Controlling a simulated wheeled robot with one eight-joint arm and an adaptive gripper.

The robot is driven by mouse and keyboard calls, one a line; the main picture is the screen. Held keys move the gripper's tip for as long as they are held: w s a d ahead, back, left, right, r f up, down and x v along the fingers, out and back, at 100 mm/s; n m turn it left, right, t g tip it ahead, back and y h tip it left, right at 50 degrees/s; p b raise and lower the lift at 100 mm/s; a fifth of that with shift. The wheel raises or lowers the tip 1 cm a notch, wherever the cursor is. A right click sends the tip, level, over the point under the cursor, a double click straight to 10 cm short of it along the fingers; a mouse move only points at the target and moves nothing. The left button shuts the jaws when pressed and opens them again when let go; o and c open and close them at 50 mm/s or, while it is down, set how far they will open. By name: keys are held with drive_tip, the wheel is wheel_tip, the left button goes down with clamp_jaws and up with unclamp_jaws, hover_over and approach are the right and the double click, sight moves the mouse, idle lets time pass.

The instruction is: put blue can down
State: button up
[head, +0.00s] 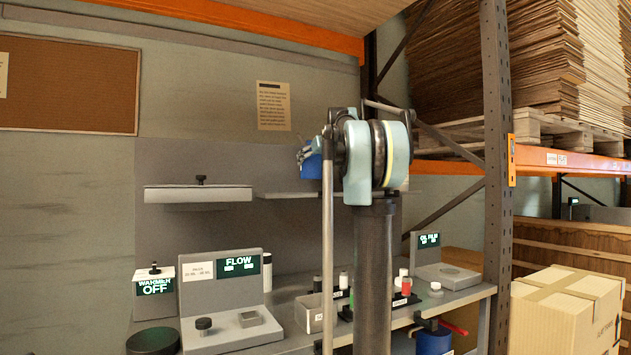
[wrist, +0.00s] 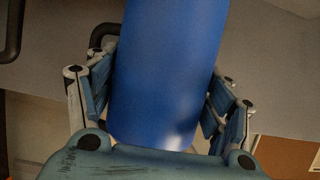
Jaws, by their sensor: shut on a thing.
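The blue can (wrist: 165,75) fills the middle of the wrist view, between the two fingers of my gripper (wrist: 160,100). The fingers touch or nearly touch its sides, and my gripper is shut on it. The can's upper end runs out of the picture. In the head view a small part of the blue can (head: 313,168) shows left of my arm, held in the air in front of the grey back panel near shelf height. My gripper (head: 306,153) is mostly hidden there behind my arm.
A grey shelf (head: 198,194) is on the panel at left, and a thinner shelf (head: 287,195) is behind my arm. The workbench below holds a FLOW unit (head: 228,290), a WARMER box (head: 154,284), a small bin (head: 312,315) and several bottles. A rack post (head: 497,180) stands right.

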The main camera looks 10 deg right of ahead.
sight(311, 173)
drive_tip(key=shift+f, duration=2.9)
drive_tip(key=o, duration=2)
drive_tip(key=v, duration=1.2)
drive_tip(key=shift+a, duration=0.1)
drive_tip(key=shift+s, duration=0.15)
